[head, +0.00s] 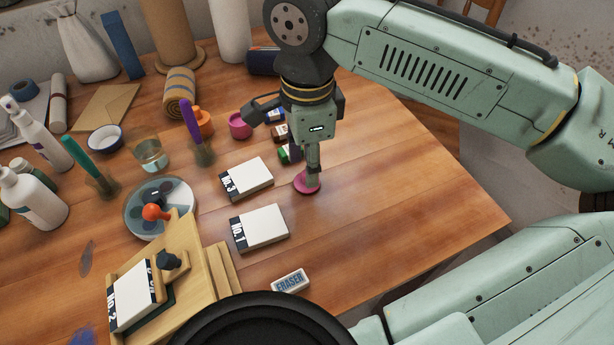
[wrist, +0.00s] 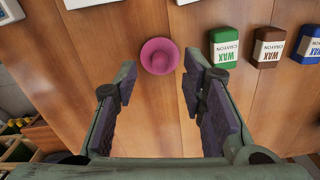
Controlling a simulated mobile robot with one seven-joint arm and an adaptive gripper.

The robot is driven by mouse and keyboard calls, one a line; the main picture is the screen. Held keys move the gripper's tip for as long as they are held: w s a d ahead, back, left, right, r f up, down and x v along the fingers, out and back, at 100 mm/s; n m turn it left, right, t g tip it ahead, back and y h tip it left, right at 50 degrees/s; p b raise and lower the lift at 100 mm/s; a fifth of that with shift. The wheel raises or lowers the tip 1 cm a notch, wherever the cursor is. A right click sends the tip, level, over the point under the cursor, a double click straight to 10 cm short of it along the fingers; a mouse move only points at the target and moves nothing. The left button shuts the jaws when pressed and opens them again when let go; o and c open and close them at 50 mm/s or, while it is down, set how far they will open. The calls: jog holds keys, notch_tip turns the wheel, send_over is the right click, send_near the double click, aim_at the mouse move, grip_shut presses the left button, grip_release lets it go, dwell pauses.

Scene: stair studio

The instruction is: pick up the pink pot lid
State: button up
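The pink pot lid (head: 302,186) lies on the wooden table, a small round disc partly hidden behind my gripper (head: 313,174) in the head view. In the wrist view the lid (wrist: 159,56) shows whole, with a raised knob in its middle. My gripper (wrist: 160,74) is open and empty, its two dark-padded fingers spread to the left and right of the lid. The lid sits between and slightly beyond the fingertips. I cannot tell the exact height of the tips above the table. A pink pot (head: 240,126) stands farther back.
Wax crayon boxes, green (wrist: 223,48), brown (wrist: 268,47) and blue (wrist: 309,45), stand in a row near the lid. White boxes No.3 (head: 246,178) and No.1 (head: 260,228) lie left of my gripper. An eraser (head: 291,281) lies nearer. The table's right side is clear.

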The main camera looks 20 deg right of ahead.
jog(key=shift+f, duration=1.3)
jog(key=shift+c, duration=0.5)
grip_shut()
